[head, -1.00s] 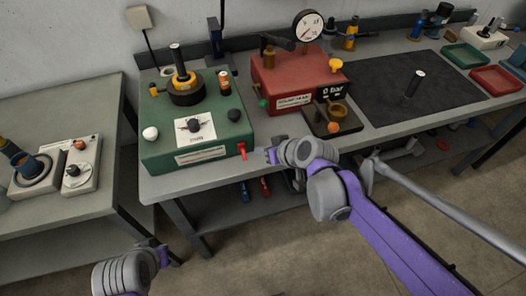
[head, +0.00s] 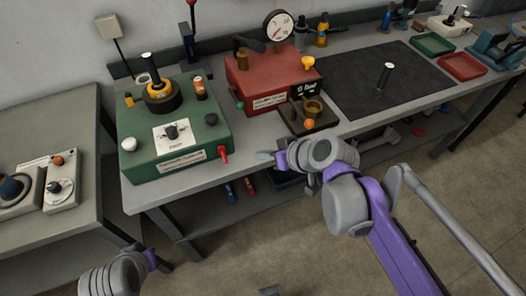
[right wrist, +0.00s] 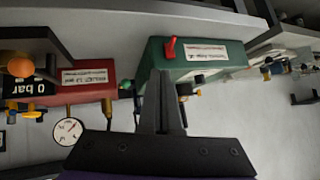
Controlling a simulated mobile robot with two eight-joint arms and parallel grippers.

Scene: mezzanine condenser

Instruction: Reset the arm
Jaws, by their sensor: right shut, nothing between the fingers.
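My right gripper (head: 268,156) is in front of the bench edge, just right of the green box (head: 176,128) and its red lever (head: 223,154). Its fingers look closed together and empty; in the right wrist view they (right wrist: 160,100) point toward the green box (right wrist: 215,58), apart from its red lever (right wrist: 171,47) as far as I can tell. My left arm shows at the bottom left of the head view, but its fingertips cannot be made out clearly.
A red box (head: 262,82) with a gauge (head: 278,26) stands behind a small dark tray (head: 296,122). A black mat (head: 375,90) holds an upright rod. Green (head: 432,44) and red (head: 463,66) trays lie at the right. A second bench (head: 60,110) stands at the left.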

